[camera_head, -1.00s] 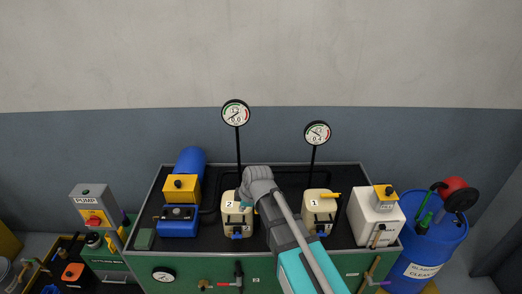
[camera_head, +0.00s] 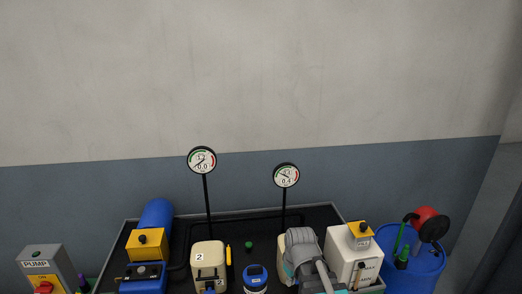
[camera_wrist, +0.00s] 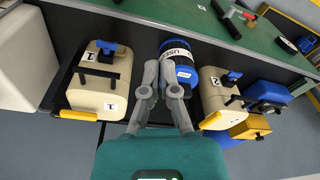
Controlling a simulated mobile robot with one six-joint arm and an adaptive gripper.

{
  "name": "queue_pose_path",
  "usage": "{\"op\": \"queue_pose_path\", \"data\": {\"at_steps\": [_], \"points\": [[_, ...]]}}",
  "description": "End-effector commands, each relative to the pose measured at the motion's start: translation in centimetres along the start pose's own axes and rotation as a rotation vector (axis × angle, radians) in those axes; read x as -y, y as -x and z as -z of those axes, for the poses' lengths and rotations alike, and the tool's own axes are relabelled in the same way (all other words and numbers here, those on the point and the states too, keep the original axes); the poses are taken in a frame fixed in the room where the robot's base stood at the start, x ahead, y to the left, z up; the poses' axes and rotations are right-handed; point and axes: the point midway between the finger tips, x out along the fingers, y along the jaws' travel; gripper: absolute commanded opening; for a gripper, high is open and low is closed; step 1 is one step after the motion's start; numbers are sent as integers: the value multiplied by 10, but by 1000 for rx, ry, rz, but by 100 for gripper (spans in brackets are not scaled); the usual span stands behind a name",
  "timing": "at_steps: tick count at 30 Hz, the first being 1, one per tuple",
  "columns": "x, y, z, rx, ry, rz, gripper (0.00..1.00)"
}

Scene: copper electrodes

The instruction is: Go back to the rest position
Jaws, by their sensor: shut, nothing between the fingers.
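My gripper (camera_wrist: 164,76) shows in the wrist view, with its grey fingers extended and shut with nothing between them. Beyond the fingertips is a blue canister (camera_wrist: 177,50) with a white label. A cream box marked 1 (camera_wrist: 98,88) is left of the fingers, and a cream box marked 2 (camera_wrist: 215,95) is right. In the head view, my grey arm covers much of box 1 at the right; box 2 (camera_head: 207,258) and the blue canister (camera_head: 256,279) stand left of it. My fingers are hidden there.
Two round gauges on thin posts, a left one (camera_head: 202,160) and a right one (camera_head: 286,175), rise behind the boxes. A white container (camera_head: 350,250) and a blue drum (camera_head: 415,268) stand at the right. The yellow box (camera_head: 147,243) and pump box (camera_head: 47,264) are at the left. The space above is clear.

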Motion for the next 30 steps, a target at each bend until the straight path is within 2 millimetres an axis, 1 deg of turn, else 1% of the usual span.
{"op": "queue_pose_path", "data": {"at_steps": [1, 3, 6, 10, 15, 30], "points": [[-11, -5, -17, 17, -91, -7, 0], [-23, -6, -34, 41, -207, -17, 0], [-36, -8, -53, 66, -343, -30, 0], [-46, -9, -68, 87, -456, -43, 0], [-50, -8, -74, 97, -506, -49, 0], [-50, -8, -73, 95, -502, -48, 0]]}}
